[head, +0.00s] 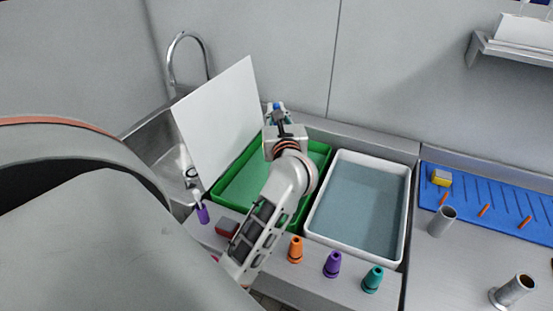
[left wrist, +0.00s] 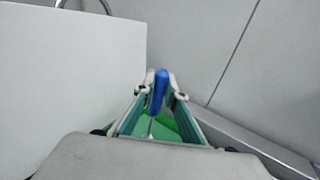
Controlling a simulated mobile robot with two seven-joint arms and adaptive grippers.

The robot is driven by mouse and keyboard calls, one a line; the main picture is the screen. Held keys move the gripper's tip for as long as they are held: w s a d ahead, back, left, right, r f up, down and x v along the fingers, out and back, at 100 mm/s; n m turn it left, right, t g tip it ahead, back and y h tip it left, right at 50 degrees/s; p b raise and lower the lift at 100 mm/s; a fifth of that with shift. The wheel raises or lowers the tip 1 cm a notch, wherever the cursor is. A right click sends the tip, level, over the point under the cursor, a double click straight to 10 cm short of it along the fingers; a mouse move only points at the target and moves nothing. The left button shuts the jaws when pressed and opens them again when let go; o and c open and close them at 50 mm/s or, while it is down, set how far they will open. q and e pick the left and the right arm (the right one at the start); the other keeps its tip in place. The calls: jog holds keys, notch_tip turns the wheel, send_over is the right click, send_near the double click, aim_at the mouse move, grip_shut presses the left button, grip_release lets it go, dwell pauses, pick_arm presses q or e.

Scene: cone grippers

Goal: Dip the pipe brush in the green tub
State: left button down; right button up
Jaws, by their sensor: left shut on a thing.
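The pipe brush has a blue handle, seen in the left wrist view (left wrist: 159,90) between the fingers and as a small blue tip in the head view (head: 276,106). My left gripper (head: 279,114) is shut on it, over the far part of the green tub (head: 317,148). In the left wrist view the gripper (left wrist: 160,95) has a thin shaft below the handle, against green. The brush's lower end is hidden, so I cannot tell whether it touches the liquid. My arm covers part of the tub. My right gripper is not in view.
A white tub (head: 399,215) of grey-blue liquid stands right of the green one. A white board (head: 220,115) leans at its left, near the sink (head: 150,150). A blue mat (head: 480,200) lies right.

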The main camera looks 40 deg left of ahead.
aim_at(277, 104)
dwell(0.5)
pick_arm(q)
jog(key=shift+r, duration=2)
